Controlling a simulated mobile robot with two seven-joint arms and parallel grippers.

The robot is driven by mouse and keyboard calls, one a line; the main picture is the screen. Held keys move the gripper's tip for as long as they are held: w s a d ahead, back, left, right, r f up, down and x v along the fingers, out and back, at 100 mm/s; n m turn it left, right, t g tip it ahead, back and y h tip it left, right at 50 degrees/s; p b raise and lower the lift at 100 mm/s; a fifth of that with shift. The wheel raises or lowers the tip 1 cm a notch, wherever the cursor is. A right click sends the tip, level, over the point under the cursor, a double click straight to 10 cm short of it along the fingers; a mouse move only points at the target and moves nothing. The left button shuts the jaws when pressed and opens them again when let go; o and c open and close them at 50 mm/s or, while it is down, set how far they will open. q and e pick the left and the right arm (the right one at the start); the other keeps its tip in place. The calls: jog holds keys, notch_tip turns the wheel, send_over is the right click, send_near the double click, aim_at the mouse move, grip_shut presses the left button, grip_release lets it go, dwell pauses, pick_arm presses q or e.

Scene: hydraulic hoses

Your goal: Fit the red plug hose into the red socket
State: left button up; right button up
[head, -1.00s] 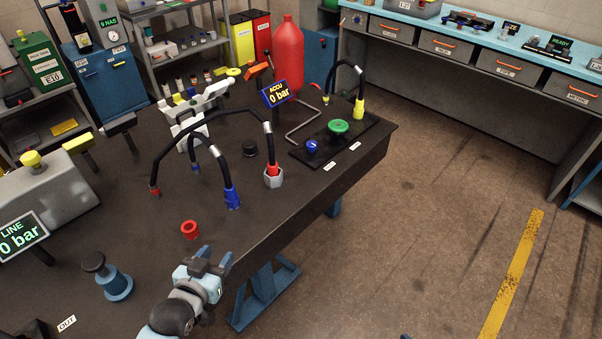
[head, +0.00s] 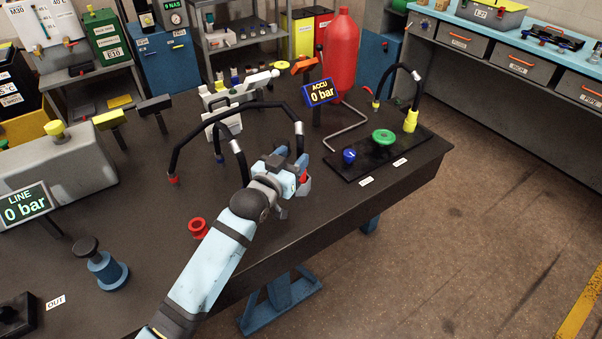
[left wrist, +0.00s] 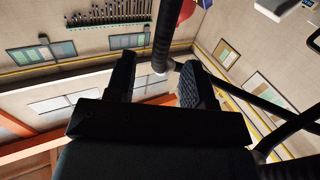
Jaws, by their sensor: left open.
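The red plug hose (head: 240,105) is a black arch. Its far end has a red fitting (head: 173,180) at the table. Its near end has a red plug (head: 304,177) in a grey holder (head: 305,188), partly hidden by my gripper. My left gripper (head: 290,162) is open, right at this near end. In the left wrist view, a black hose (left wrist: 163,38) shows between or just beyond the spread fingers (left wrist: 158,82); I cannot tell whether they touch it. The red socket (head: 197,228) is a red ring on the table, left of my forearm. My right gripper is out of view.
A second black hose (head: 238,160) is partly hidden behind my arm. A black panel with a green knob (head: 384,137) and a yellow-ended hose (head: 411,121) stand to the right. The red cylinder (head: 341,50) is behind. Table around the red socket is mostly clear.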

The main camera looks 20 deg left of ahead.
aim_at(298, 152)
pick_arm(q)
jog(key=x, duration=0.6)
jog(key=shift+f, duration=0.3)
grip_shut()
